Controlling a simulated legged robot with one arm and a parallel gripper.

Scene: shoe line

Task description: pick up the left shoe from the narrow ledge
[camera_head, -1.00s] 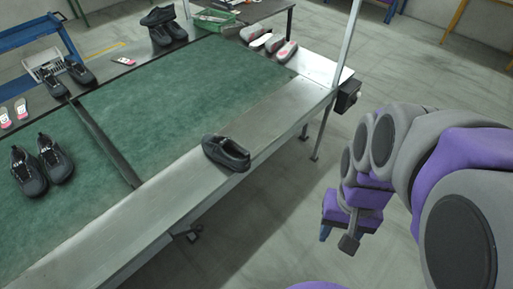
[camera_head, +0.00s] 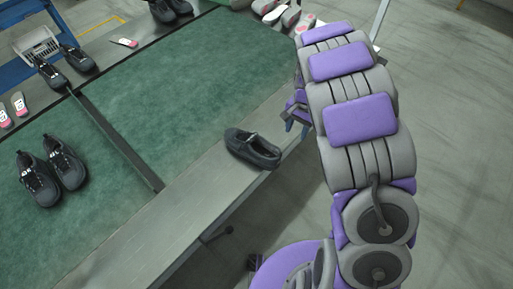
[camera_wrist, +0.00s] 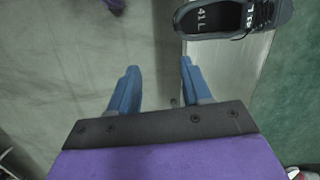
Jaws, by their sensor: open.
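A single black shoe (camera_head: 253,148) lies on the bare metal ledge (camera_head: 180,212) along the front of the green work surface. In the wrist view the shoe (camera_wrist: 232,18) is at the top right, cut off by the frame edge, with "41 L" readable inside it. My gripper (camera_wrist: 158,78) is open and empty, its two blue fingers apart. It is over the floor beside the ledge's edge, with the shoe beyond the fingertips to the right. In the head view my gripper (camera_head: 296,110) is partly hidden by my arm, to the right of the shoe.
A pair of black shoes (camera_head: 52,175) stands on the green mat (camera_head: 170,85) at the left. More shoes (camera_head: 65,66), insoles (camera_head: 12,108) and a white basket (camera_head: 38,46) are farther back. A dark divider (camera_head: 115,140) crosses the mat. The ledge around the single shoe is clear.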

